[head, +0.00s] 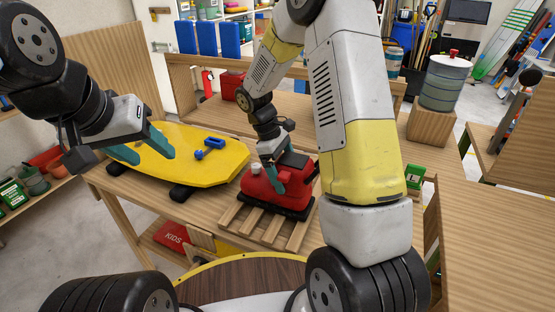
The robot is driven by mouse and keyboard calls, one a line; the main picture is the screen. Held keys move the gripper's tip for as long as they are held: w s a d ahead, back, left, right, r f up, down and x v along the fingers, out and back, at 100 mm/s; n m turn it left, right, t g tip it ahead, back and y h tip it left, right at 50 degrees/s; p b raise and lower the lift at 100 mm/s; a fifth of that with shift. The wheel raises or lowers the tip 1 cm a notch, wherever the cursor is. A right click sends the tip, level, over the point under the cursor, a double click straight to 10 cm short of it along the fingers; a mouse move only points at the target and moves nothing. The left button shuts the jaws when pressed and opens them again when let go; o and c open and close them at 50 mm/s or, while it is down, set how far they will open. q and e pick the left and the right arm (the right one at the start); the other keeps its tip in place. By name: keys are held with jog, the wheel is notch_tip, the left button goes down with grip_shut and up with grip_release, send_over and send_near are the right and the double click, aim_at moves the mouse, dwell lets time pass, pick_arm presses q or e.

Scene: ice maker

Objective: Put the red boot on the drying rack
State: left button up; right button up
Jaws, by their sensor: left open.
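The red boot (258,190), a red body with a black sole, rests on the slatted wooden drying rack (240,224) at the near edge of the workbench. My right gripper (276,172) reaches down onto the boot's top from above. One teal finger lies against its red side; the other is partly hidden, so I cannot tell whether the jaws grip it. My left gripper (146,150) is open and empty, above the left end of the yellow board, well left of the boot.
The yellow board (200,152) lies left of the rack with a blue clamp-like tool (210,146) on it. A red box (232,84) stands behind on the bench. A grey drum (445,84) stands on a wooden block (430,124) at right. The bench behind the boot has clear room.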

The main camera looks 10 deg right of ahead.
jog(key=v, duration=1.2)
jog(key=s+d+r+m+t+y, duration=0.1)
jog(key=s+r+m+t+y, duration=0.1)
jog(key=s, duration=0.4)
jog(key=s+d+r+m+t+y, duration=0.1)
jog(key=s+r+m+t+y, duration=0.1)
jog(key=s+r+m, duration=0.3)
jog(key=s+d+r+m+t+y, duration=0.1)
jog(key=s+r+m+t, duration=0.2)
jog(key=s, duration=0.6)
notch_tip(320, 180, up, 2)
jog(key=shift+d+r+m+t+y, duration=0.2)
jog(key=shift+m+t+y, duration=0.15)
jog(key=shift+t, duration=0.45)
